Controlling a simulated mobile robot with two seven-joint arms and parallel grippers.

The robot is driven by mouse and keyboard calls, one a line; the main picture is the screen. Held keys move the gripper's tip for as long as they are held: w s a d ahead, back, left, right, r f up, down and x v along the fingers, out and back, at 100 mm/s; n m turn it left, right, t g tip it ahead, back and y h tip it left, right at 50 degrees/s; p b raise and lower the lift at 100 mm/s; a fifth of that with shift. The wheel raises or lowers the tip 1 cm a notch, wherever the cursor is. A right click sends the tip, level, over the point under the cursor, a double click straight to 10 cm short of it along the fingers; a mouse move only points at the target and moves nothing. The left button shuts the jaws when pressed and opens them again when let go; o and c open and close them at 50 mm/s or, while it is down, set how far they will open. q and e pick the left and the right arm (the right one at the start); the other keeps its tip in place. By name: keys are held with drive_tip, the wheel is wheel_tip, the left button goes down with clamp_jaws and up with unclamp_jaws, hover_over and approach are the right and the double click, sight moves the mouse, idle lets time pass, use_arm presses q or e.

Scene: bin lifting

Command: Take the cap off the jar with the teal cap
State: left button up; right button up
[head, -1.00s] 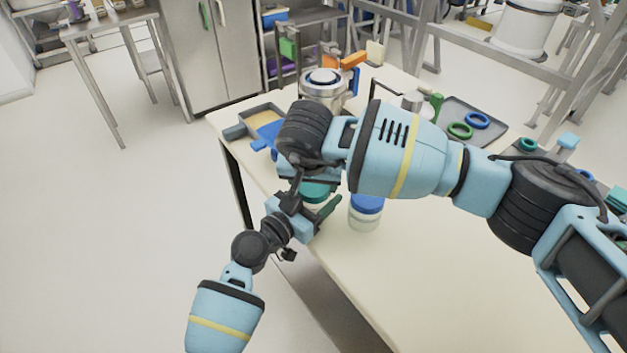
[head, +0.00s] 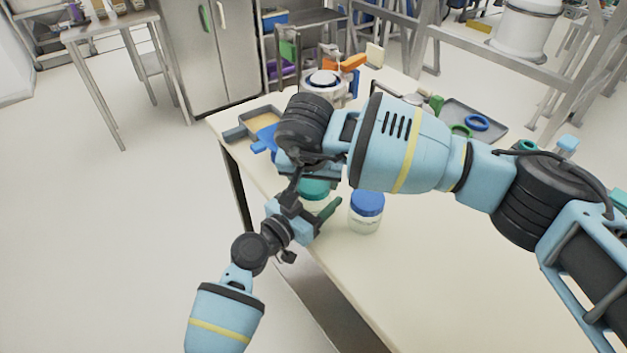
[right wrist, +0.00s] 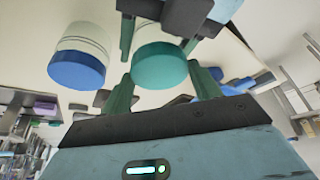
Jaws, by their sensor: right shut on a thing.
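The jar with the teal cap (head: 314,190) stands near the table's left edge in the head view, partly hidden by my arms. In the right wrist view the teal cap (right wrist: 160,66) sits between the green fingers of my right gripper (right wrist: 163,88), which is shut on it. In the head view my right gripper (head: 312,176) comes from above, mostly hidden by its wrist. My left gripper (head: 318,212) holds the jar's body from the side, its fingers on both sides below the cap. I cannot see a gap between cap and jar.
A jar with a blue cap (head: 366,204) stands close by on the right. The table (head: 440,270) is clear at the front right.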

sight(314, 184)
drive_tip(key=shift+r, duration=0.4)
drive_tip(key=shift+r, duration=1.95)
use_arm(q)
drive_tip(key=o, duration=1.5)
use_arm(e)
wheel_tip(314, 184, down, 3)
drive_tip(key=shift+r+b, duration=0.1)
drive_tip(key=shift+b, duration=0.4)
use_arm(q)
drive_tip(key=shift+v, duration=6)
